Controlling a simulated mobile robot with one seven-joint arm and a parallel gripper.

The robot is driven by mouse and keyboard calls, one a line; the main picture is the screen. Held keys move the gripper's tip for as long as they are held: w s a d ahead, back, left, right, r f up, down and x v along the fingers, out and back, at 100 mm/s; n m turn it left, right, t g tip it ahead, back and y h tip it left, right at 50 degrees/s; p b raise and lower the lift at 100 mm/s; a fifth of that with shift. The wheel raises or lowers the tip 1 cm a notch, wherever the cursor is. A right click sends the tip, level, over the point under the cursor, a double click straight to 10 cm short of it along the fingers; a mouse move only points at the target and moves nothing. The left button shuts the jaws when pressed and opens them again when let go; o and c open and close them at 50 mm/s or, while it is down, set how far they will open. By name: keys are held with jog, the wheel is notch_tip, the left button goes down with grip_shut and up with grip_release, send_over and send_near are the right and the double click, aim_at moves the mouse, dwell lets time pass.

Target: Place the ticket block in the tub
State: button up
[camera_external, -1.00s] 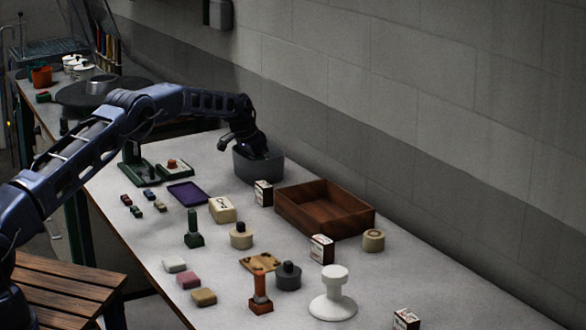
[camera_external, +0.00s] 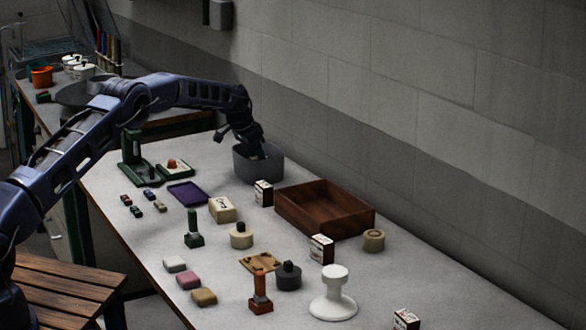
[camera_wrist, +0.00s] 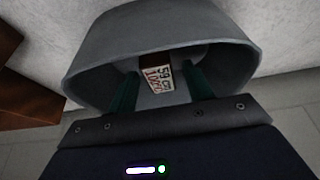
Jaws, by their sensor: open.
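The ticket block (camera_wrist: 157,76), pale with printed numbers and a dark side, lies inside the grey tub, seen in the wrist view. The tub (camera_external: 258,172) stands on the table near the wall; its grey wall (camera_wrist: 105,50) fills much of the wrist view. My gripper (camera_wrist: 160,80) reaches down into the tub with its two green fingers apart, one on each side of the block. A gap shows at the fingers, so I see no grip on it. In the external view the tub's wall hides the block and the fingertips.
A brown wooden tray (camera_external: 325,222) stands right of the tub, with a small printed box (camera_external: 263,193) between them. A purple tray (camera_external: 188,193), a cream block (camera_external: 222,210) and several stamps lie nearer. The wall runs close behind the tub.

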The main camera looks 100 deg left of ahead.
jog(key=v, duration=0.9)
